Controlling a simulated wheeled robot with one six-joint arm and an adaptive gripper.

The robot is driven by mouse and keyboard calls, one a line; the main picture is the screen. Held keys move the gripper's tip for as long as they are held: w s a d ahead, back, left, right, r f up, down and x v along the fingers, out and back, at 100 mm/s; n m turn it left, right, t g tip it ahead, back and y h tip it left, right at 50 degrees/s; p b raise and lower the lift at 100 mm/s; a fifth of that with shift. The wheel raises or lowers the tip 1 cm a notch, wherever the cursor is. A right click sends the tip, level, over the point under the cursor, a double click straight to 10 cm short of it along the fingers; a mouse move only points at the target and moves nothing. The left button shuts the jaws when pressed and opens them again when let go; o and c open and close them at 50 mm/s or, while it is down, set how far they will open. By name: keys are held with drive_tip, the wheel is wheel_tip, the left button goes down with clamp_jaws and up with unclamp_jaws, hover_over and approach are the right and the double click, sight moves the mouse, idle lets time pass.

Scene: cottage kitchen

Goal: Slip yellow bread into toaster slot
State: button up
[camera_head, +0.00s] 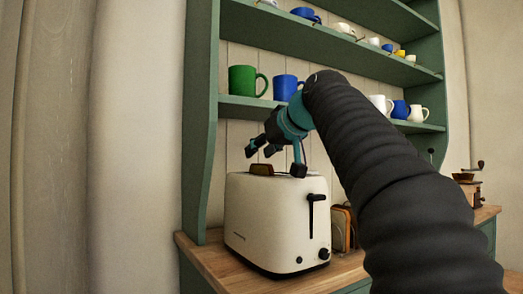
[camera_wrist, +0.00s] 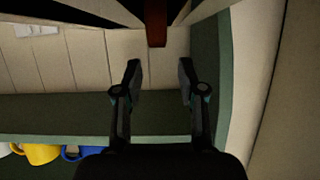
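The cream toaster (camera_head: 270,215) stands on the wooden counter, its dark lever and knob facing me. A brown-crusted slice of bread (camera_head: 262,169) sticks up from the toaster's top at the left; its face colour is hard to tell. In the wrist view a narrow red-brown edge, likely this bread (camera_wrist: 156,25), shows at the top centre, beyond the fingertips. My gripper (camera_head: 275,160) is just above the toaster, its fingers spread. In the wrist view my gripper (camera_wrist: 160,70) is open with nothing between the fingers. How deep the bread sits is hidden.
A toast-like item (camera_head: 343,228) stands right of the toaster, partly behind my arm. The green shelf unit (camera_head: 200,130) rises behind, holding a green mug (camera_head: 243,81), a blue mug (camera_head: 286,87) and other cups. A coffee grinder (camera_head: 468,187) is at the right.

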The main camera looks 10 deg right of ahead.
drive_tip(key=v, duration=1.2)
idle(0.6)
